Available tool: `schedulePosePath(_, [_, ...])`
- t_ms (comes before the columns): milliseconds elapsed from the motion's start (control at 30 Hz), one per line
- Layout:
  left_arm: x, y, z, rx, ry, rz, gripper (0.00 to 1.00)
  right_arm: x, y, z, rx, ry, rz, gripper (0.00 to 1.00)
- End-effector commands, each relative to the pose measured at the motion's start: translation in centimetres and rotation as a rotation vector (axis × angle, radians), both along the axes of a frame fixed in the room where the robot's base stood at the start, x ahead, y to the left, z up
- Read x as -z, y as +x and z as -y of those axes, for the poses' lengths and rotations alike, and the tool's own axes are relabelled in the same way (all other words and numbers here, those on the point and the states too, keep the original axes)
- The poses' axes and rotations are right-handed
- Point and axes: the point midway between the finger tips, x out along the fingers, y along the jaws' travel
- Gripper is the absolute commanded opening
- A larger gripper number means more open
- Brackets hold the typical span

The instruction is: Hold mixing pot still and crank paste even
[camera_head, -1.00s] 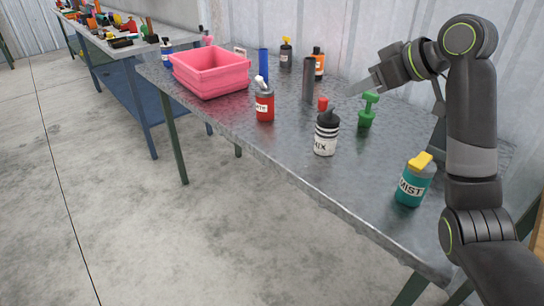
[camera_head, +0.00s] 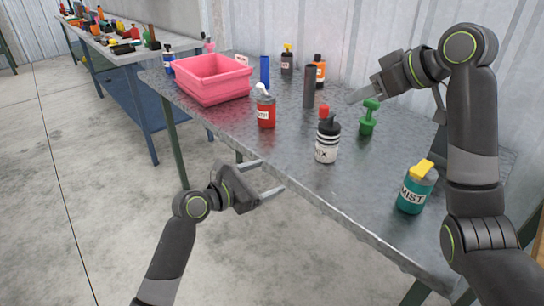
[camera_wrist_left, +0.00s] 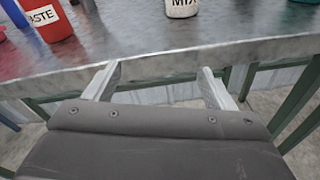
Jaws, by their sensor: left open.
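The mixing pot (camera_head: 326,150), white with black bands, a MIX label and a red knob (camera_head: 324,111) on top, stands upright on the metal table. Its lower part also shows in the left wrist view (camera_wrist_left: 182,8). A red paste bottle (camera_head: 266,112) stands behind and to its left; it also shows in the left wrist view (camera_wrist_left: 52,24). My left gripper (camera_head: 273,177) is open and empty, in front of the table edge, apart from the pot. My right gripper (camera_head: 354,98) hangs above the table behind the pot, near the green handled tool (camera_head: 368,118); its jaw gap is not clear.
A teal MIST bottle (camera_head: 416,190) stands near the table's front right. A dark cylinder (camera_head: 309,87), a blue cylinder (camera_head: 265,72) and two bottles stand towards the back. A pink bin (camera_head: 215,85) is at the left. The table's front edge (camera_head: 345,218) lies by my left gripper.

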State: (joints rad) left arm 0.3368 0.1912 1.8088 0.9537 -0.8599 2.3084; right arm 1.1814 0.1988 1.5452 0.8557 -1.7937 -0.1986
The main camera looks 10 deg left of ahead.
Motion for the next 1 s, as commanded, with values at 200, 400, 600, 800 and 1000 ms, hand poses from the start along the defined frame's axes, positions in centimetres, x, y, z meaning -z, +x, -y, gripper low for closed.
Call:
schedulePosePath(200, [-6.3,-0.8,2.0,0.072,-0.205,-0.035,0.77,0.0,0.0,0.0,0.000,0.000,0.000,0.36])
schedulePosePath(400, [-7.9,-0.8,2.8,0.096,-0.264,-0.052,0.77,0.0,0.0,0.0,0.000,0.000,0.000,0.36])
schedulePosePath(600, [-8.0,1.0,4.9,0.099,-0.269,-0.054,0.77,0.0,0.0,0.0,0.000,0.000,0.000,0.36])
schedulePosePath(800, [-8.0,3.9,7.6,0.097,-0.267,-0.053,0.77,0.0,0.0,0.0,0.000,0.000,0.000,0.36])
schedulePosePath(1000, [-7.9,6.5,10.2,0.097,-0.265,-0.053,0.77,0.0,0.0,0.0,0.000,0.000,0.000,0.36])
